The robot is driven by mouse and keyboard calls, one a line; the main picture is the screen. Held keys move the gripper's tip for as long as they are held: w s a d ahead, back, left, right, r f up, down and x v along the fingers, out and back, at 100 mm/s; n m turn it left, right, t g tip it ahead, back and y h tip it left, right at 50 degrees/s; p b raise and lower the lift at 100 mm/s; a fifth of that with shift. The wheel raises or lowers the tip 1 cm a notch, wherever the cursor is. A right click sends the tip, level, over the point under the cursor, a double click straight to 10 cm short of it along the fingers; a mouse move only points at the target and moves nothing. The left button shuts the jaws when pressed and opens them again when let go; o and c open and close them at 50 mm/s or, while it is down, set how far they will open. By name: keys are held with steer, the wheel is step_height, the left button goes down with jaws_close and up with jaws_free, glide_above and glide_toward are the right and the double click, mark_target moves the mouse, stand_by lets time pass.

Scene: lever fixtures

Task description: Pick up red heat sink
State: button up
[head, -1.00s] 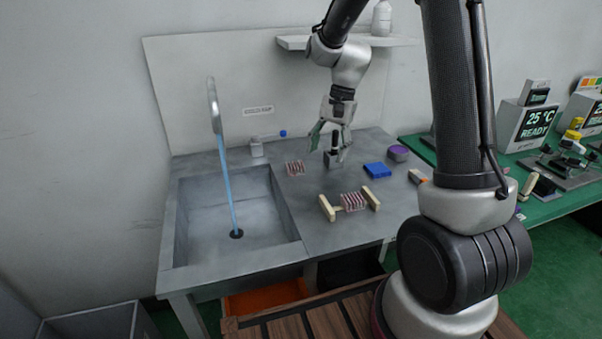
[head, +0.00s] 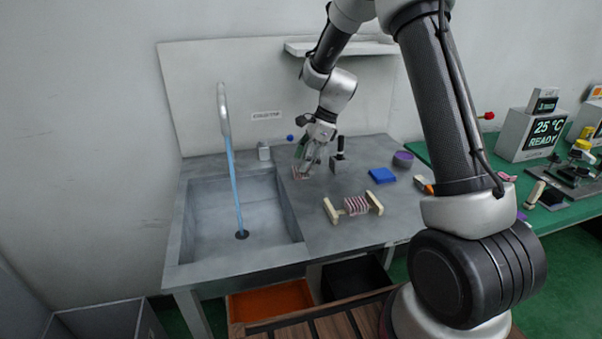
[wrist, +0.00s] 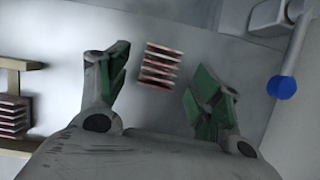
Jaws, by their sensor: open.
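A small red finned heat sink (wrist: 160,66) lies on the grey counter, between and beyond my open fingers in the wrist view. In the head view this heat sink (head: 297,173) is mostly hidden by my gripper (head: 309,163), which is above it. My gripper (wrist: 155,90) is open and empty, with green finger pads apart on either side. A second red-and-white finned heat sink (head: 357,205) sits between two cream wooden blocks; it also shows at the left edge of the wrist view (wrist: 12,115).
A sink basin (head: 240,215) with running water (head: 234,185) is left of the heat sink. A black upright fixture (head: 340,155) stands right of my gripper. A blue block (head: 382,175) and purple cylinder (head: 403,159) lie farther right. A blue-ended lever (wrist: 282,87) is at right in the wrist view.

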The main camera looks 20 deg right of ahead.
steer(key=shift+x, duration=1.2)
steer(key=c, duration=1.1)
